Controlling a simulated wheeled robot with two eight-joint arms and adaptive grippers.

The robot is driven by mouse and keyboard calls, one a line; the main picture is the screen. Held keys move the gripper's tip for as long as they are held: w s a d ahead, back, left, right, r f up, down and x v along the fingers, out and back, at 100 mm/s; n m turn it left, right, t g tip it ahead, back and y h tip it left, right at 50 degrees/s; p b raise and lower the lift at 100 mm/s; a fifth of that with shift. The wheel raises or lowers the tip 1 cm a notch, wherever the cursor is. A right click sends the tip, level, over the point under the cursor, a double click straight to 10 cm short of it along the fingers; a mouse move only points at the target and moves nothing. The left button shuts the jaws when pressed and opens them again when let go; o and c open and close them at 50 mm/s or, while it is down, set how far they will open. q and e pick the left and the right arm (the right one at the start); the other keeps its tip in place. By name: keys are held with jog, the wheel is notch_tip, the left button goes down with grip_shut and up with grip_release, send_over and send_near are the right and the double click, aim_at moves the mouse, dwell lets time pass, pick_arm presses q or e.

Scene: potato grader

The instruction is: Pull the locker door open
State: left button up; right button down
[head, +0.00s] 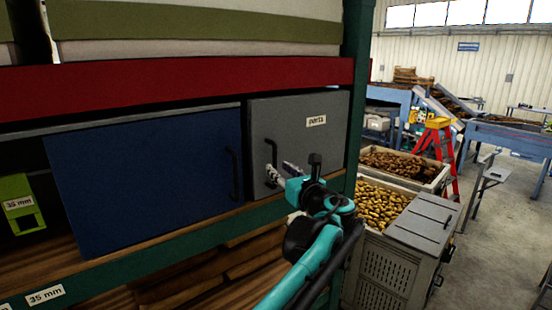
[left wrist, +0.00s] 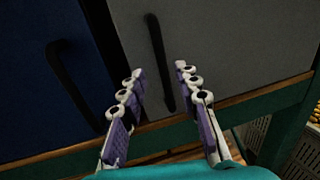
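A grey locker door (head: 318,150) with a label reading "parts" is closed on the shelf and fills the upper right of the left wrist view (left wrist: 230,50). Its black vertical bar handle (left wrist: 156,50) is on the door's left side; in the head view it is partly hidden by my fingers. My left gripper (head: 271,164) is at the door's handle side. In the left wrist view its two fingers (left wrist: 160,72) are spread, with the handle lined up in the gap; I cannot tell whether they touch it. My right gripper is out of view.
A blue door (head: 150,175) with its own black handle (head: 233,174) is just left of the grey one. A green shelf post (head: 355,90) stands right of the locker. Potato crates (head: 440,182) and a grey bin (head: 420,232) stand beyond the shelf's right end.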

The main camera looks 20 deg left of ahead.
aim_at(276, 165)
pick_arm(q)
jog(key=x, duration=0.2)
jog(key=p+x, duration=0.1)
jog(key=x, duration=0.1)
jog(key=shift+w+f, duration=0.15)
jog(key=shift+w, duration=0.4)
jog(key=shift+s+a, duration=0.1)
jog(key=shift+s, duration=0.15)
jog(key=shift+w, duration=0.1)
grip_shut()
